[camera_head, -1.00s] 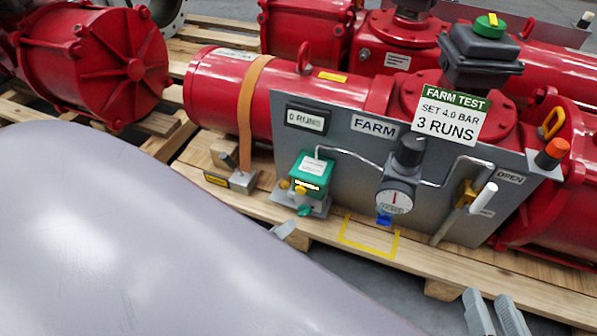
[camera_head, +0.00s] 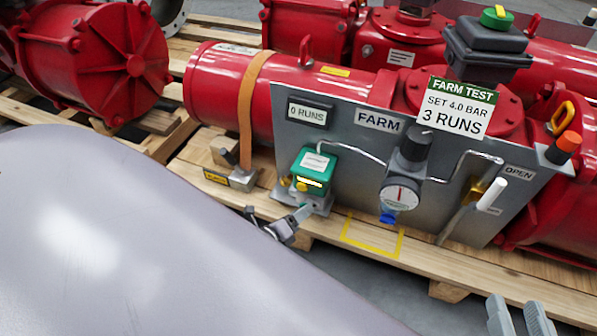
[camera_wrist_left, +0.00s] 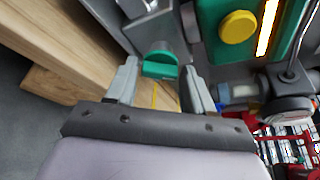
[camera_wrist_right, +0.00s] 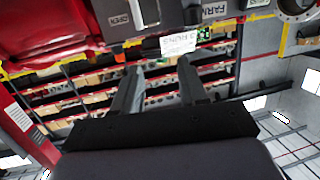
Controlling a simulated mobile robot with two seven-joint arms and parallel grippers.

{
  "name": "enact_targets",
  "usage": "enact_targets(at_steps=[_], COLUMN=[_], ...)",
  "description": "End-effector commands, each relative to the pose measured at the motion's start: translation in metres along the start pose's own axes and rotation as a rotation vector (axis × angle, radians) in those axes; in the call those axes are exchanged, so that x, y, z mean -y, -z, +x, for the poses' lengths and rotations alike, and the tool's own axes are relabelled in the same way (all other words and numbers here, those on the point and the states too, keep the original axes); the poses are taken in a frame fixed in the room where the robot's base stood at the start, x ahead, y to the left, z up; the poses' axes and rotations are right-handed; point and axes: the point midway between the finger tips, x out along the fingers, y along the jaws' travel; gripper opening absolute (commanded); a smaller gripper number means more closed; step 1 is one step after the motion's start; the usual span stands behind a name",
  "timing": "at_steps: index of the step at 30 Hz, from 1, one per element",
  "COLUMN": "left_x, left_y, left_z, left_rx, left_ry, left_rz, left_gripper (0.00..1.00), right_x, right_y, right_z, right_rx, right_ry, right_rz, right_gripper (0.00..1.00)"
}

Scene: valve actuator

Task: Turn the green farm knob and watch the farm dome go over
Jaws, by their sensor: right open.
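In the head view my left gripper (camera_head: 290,222) mostly hides the knob. The farm dome (camera_head: 497,17), green with a yellow bar on top, sits on a dark box above the red actuator. My right gripper (camera_head: 520,312) is open and empty at the bottom right, away from the panel.
The grey FARM panel (camera_head: 345,150) carries a display reading 0 RUNS (camera_head: 307,114), a gauge (camera_head: 400,195), a black regulator knob (camera_head: 415,143) and a white-handled lever (camera_head: 490,193). A sign (camera_head: 459,108) reads SET 4.0 BAR, 3 RUNS. A wooden pallet lies beneath.

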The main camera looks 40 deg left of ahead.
Motion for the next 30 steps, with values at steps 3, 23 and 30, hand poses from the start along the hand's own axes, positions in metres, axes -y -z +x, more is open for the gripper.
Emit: enact_targets(at_steps=[3, 23, 30], left_x=[0.0, 0.004, 0.0069], left_y=[0.0001, 0.0004, 0.0014], left_z=[-0.0002, -0.0006, -0.0006], left_rx=[0.0, -0.002, -0.003], left_ry=[0.0, -0.076, -0.153], left_rz=[0.0, 0.184, 0.363], left_gripper=[0.14, 0.14, 0.14], right_x=[0.0001, 0.002, 0.0051], right_y=[0.0001, -0.0007, -0.0007], right_z=[0.0, 0.0012, 0.0038], right_rx=[0.0, 0.017, 0.045], right_ry=[0.0, 0.01, 0.024], right_rz=[0.001, 0.02, 0.057], right_gripper=[0.43, 0.43, 0.43])
